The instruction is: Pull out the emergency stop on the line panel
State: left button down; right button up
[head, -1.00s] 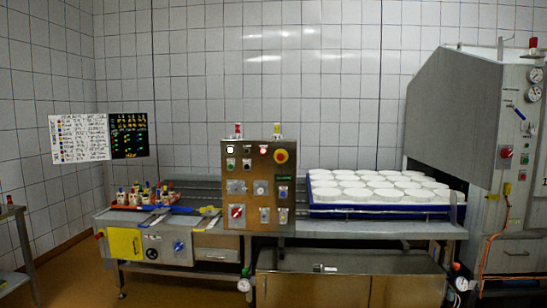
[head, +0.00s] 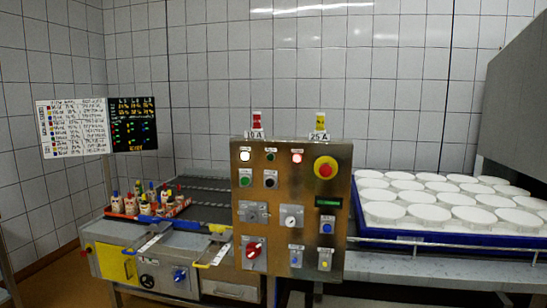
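The line panel (head: 270,210) stands upright in the middle of the head view, a brownish metal plate with buttons, lamps and switches. The emergency stop (head: 326,168) is a red mushroom button on a yellow round plate at the panel's upper right. Whether it is pressed in or out I cannot tell from this angle. Neither of my grippers is in view.
A blue tray (head: 447,239) of white round moulds stands right of the panel. A rack of small bottles (head: 147,203) stands left, above a metal cabinet with a yellow panel (head: 116,262). Charts (head: 72,127) hang on the left. The space before the panel looks clear.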

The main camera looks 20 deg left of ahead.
aim_at(326, 170)
jog(key=i+j+u, duration=0.15)
jog(key=i, duration=0.3)
jog(key=i+u, duration=0.15)
jog(key=i, duration=0.25)
